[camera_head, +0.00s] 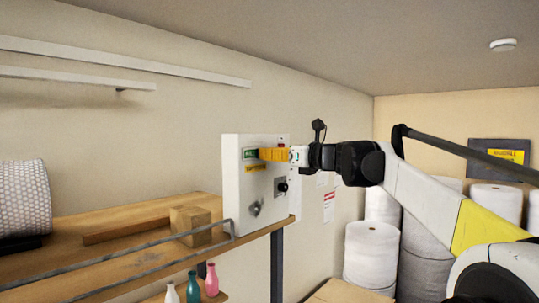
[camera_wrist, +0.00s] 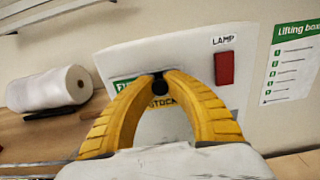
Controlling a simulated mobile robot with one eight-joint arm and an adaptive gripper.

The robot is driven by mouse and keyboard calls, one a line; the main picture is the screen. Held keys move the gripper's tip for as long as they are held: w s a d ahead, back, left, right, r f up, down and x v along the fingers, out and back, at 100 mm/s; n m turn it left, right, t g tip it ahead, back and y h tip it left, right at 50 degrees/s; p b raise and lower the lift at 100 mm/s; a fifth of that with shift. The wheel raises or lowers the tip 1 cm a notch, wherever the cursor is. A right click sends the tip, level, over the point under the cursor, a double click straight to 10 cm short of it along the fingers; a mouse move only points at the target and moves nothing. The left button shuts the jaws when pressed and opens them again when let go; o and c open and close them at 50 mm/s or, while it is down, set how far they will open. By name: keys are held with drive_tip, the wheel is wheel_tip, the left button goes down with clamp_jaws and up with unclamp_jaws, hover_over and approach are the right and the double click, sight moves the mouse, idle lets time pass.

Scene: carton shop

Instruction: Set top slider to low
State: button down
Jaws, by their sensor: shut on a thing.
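A white control box (camera_head: 237,205) stands at the end of the wooden shelf, with a green label (camera_head: 250,153) and a yellow label (camera_head: 256,168) on its face. My gripper (camera_head: 262,154), with yellow fingers, is at the upper part of this face. In the wrist view, my gripper (camera_wrist: 160,76) is shut on a small dark knob (camera_wrist: 160,85), which appears to be the top slider's. The fingers hide most of the slider and part of the labels around it, so its setting cannot be read.
A red lamp (camera_wrist: 225,68) marked LAMP is right of the fingers. Lower on the box are a black knob (camera_head: 282,187) and a grey metal control (camera_head: 256,208). A metal rail (camera_head: 150,244) runs before the shelf (camera_head: 110,245). White rolls (camera_head: 371,252) stand at right.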

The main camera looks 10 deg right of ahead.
drive_tip(key=s+a, duration=0.1)
drive_tip(key=a, duration=0.1)
drive_tip(key=s+a, duration=0.2)
drive_tip(key=shift+w+d, duration=0.1)
drive_tip(key=c, duration=1.4)
unclamp_jaws()
drive_tip(key=shift+o, duration=0.3)
drive_tip(key=shift+s+r, duration=0.15)
drive_tip(key=shift+s, duration=0.2)
drive_tip(key=shift+w, duration=0.1)
drive_tip(key=shift+d, duration=0.15)
approach(249, 153)
drive_tip(key=v, duration=0.4)
drive_tip(key=shift+s+d, duration=0.2)
drive_tip(key=shift+s, duration=0.1)
